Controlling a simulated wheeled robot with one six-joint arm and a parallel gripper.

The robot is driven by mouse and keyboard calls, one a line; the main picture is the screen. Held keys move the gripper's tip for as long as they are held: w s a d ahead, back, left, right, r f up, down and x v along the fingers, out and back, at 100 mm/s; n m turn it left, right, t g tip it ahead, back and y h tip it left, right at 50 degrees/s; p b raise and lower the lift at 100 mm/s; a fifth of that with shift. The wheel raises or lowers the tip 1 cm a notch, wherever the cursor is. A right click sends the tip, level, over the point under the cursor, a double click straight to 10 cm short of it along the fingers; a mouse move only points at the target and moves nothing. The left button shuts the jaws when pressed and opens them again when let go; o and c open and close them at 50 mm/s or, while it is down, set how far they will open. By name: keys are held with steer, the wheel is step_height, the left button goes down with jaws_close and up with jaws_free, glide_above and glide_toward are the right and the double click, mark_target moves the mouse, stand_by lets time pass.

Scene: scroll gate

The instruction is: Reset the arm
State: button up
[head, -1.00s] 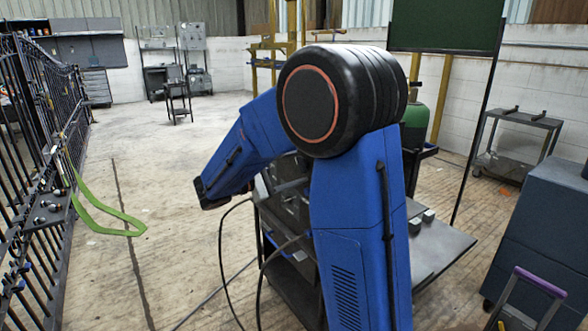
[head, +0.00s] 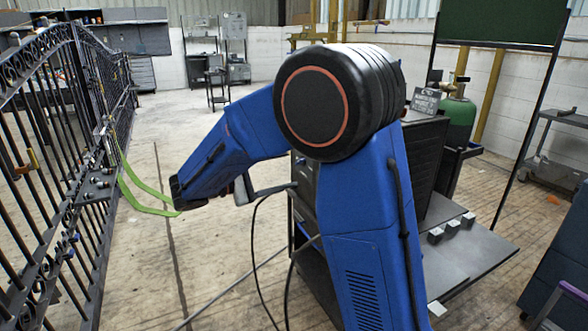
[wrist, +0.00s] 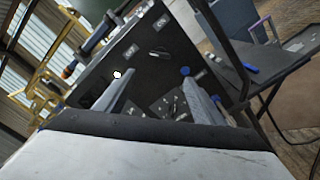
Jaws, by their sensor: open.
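My blue arm (head: 225,150), with its large black joint (head: 315,105), fills the middle of the head view. It is bent, and its far section slopes down to the left. My gripper is not clearly visible in the head view. In the wrist view my gripper (wrist: 158,82) is open, with two grey fingers apart and nothing between them. Beyond the fingers is a dark panel (wrist: 140,55) with knobs, labels and a blue button (wrist: 185,71). I cannot tell whether the fingers touch it.
A black scroll gate (head: 62,130) stands along the left, with a green strap (head: 145,195) hanging from it. A dark cart with a shelf (head: 470,265) stands behind my arm at right. A green cylinder (head: 458,118) is behind it. Cables cross the floor. The floor at centre-left is open.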

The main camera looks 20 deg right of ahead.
steer(key=shift+a, duration=0.35)
steer(key=s+d+f+m+g+y, duration=0.1)
steer(key=s+d+f+m+y, duration=0.15)
steer(key=s+d+y, duration=0.45)
steer(key=s+d+f+m+g+y, duration=0.1)
steer(key=s+d+f+y, duration=0.15)
steer(key=s, duration=0.85)
steer(key=s+a+f+m+t+y, duration=0.5)
steer(key=s+a+y, duration=0.3)
steer(key=s, duration=0.4)
steer(key=shift+f+t, duration=0.4)
steer(key=shift+t, duration=0.2)
steer(key=shift+s+y, duration=0.1)
steer(key=shift+y, duration=0.15)
